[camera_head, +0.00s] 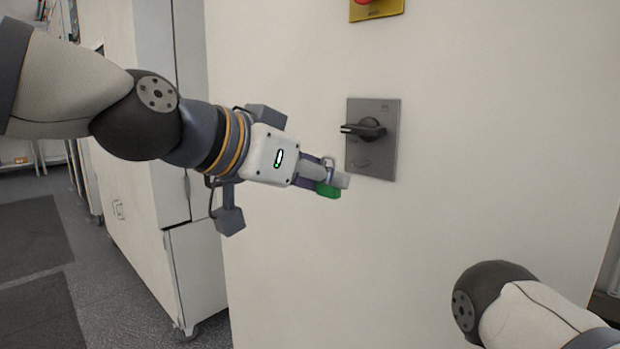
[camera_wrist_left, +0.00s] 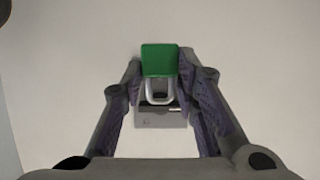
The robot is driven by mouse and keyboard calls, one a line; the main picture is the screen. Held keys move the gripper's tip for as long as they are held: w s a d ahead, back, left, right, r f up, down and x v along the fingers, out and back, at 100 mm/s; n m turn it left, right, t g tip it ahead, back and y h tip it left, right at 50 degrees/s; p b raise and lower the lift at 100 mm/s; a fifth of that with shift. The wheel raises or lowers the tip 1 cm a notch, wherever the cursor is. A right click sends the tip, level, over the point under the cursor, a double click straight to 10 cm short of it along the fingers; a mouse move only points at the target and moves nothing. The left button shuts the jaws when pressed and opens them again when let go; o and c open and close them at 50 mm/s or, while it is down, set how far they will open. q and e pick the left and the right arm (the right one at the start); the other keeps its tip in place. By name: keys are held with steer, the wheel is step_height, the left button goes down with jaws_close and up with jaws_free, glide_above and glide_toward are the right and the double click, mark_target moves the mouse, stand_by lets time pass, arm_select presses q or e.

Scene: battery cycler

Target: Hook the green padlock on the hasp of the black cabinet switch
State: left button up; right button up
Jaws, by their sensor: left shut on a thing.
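The green padlock (camera_head: 328,190) is held between the fingers of my left gripper (camera_head: 338,178), just left of the switch plate and apart from it in the head view. In the left wrist view the padlock (camera_wrist_left: 160,59) sits between the fingertips of the left gripper (camera_wrist_left: 160,72), its silver shackle (camera_wrist_left: 160,98) pointing down in the picture. The black cabinet switch (camera_head: 366,129) is a rotary handle on a grey plate (camera_head: 388,165) on the cabinet. In the wrist view the plate (camera_wrist_left: 160,120) shows beyond the shackle. The hasp is too small to tell clearly. My right gripper is out of view.
The pale cabinet face (camera_head: 480,150) is flat and mostly clear around the plate. A yellow plate (camera_head: 377,11) with a red button is above the switch. White cabinets on casters (camera_head: 200,270) stand at the left, over a grey floor.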

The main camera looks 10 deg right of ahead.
mark_target(354, 163)
arm_select(q)
steer(key=shift+w+d+f, duration=0.1)
steer(key=shift+w+d, duration=0.65)
steer(key=shift+d, duration=0.2)
steer(key=shift+w+d, duration=0.7)
steer(key=shift+d, duration=0.3)
steer(key=shift+w+d+f, duration=0.1)
steer(key=shift+w+d, duration=0.65)
steer(key=shift+d, duration=0.2)
steer(key=shift+w+d+f, duration=0.1)
steer(key=shift+d, duration=0.05)
steer(key=shift+f, duration=0.3)
steer(key=o, duration=1.1)
steer(key=shift+o, duration=0.2)
